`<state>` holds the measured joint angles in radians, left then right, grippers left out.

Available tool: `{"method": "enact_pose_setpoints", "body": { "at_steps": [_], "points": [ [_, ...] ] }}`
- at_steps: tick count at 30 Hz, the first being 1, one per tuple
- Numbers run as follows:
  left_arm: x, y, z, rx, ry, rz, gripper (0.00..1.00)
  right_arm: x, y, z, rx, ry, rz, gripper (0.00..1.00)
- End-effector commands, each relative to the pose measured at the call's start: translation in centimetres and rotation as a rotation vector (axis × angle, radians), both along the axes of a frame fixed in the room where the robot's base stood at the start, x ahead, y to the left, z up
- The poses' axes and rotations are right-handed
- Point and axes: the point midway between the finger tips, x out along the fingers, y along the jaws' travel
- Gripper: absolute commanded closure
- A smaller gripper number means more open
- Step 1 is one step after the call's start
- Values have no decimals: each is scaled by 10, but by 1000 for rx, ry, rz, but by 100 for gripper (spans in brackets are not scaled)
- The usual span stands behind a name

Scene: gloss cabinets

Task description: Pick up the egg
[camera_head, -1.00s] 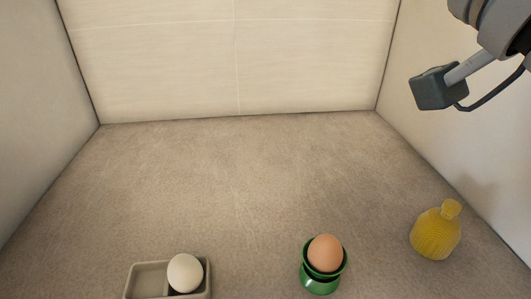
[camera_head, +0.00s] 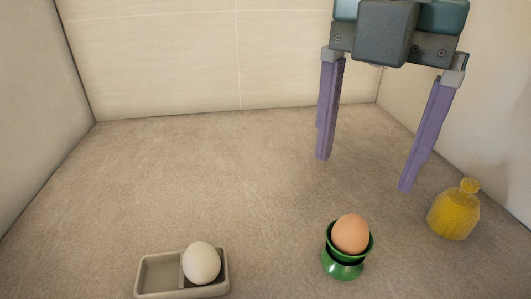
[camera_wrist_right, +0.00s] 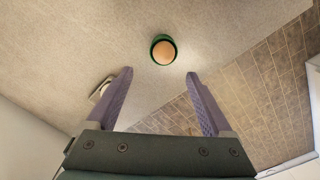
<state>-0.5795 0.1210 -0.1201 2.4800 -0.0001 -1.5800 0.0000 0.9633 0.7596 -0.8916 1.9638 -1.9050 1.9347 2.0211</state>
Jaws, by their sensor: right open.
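A brown egg (camera_head: 351,234) sits upright in a green egg cup (camera_head: 343,266) at the lower right of the head view. In the right wrist view the egg (camera_wrist_right: 163,52) in its cup lies beyond the fingertips, near the middle between them. A white egg (camera_head: 201,263) rests in the right compartment of a beige tray (camera_head: 158,274). My right gripper (camera_head: 363,174) is open and empty, with its purple fingers pointing down, above and behind the egg cup. My left gripper is not in view.
A yellow textured bottle (camera_head: 454,210) stands to the right of the egg cup, near the right wall. The back and side walls enclose the brown surface (camera_head: 200,170). The middle and left of it are clear.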

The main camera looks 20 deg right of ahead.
Motion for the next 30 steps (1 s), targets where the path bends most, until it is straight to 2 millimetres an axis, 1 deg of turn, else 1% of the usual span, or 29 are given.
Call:
{"method": "enact_pose_setpoints", "body": {
  "at_steps": [1, 3, 11, 15, 18, 21, 27, 30],
  "points": [
    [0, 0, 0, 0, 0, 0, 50, -2, -1, -10, -3, 7, -1, 15],
    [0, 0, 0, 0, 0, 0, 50, -2, 0, -20, -1, 7, 2, 15],
    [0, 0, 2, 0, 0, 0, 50, -3, -2, -46, 2, 6, 4, 15],
    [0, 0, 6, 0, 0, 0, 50, -7, -7, -69, 3, 9, 5, 15],
    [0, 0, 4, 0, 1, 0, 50, -5, -6, -82, 5, 5, 5, 15],
    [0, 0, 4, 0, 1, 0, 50, -5, -6, -87, 5, 3, 6, 15],
    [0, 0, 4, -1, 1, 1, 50, -5, -5, -87, 6, 2, 7, 15],
    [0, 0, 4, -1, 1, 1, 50, -5, -5, -87, 6, 2, 7, 26]
  ]
}}
